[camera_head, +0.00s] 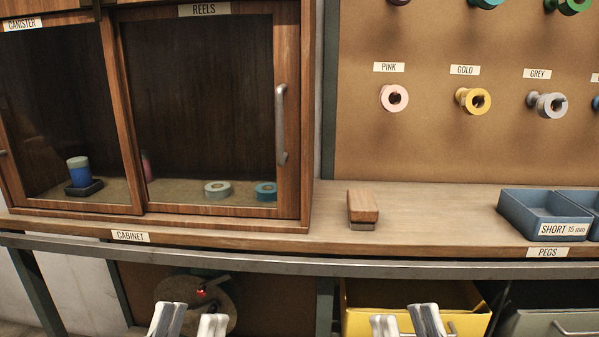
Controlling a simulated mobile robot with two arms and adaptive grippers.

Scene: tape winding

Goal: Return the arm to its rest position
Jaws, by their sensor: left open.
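My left gripper (188,322) is at the bottom edge, left of the middle, in front of the bench and below its front edge. Its two pale fingers stand apart with nothing between them. My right gripper (406,322) is at the bottom edge, right of the middle, in front of a yellow drawer (362,322). Its fingers also stand apart and hold nothing. Only the finger ends show; both arms are out of view below.
The wooden cabinet (309,120) holds a blue canister (78,172) and tape reels (217,189) behind its doors. A wooden block (362,207) and a blue peg tray (522,217) stand on the bench (430,215). Coloured reels hang above. A round object (180,290) shows under the bench.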

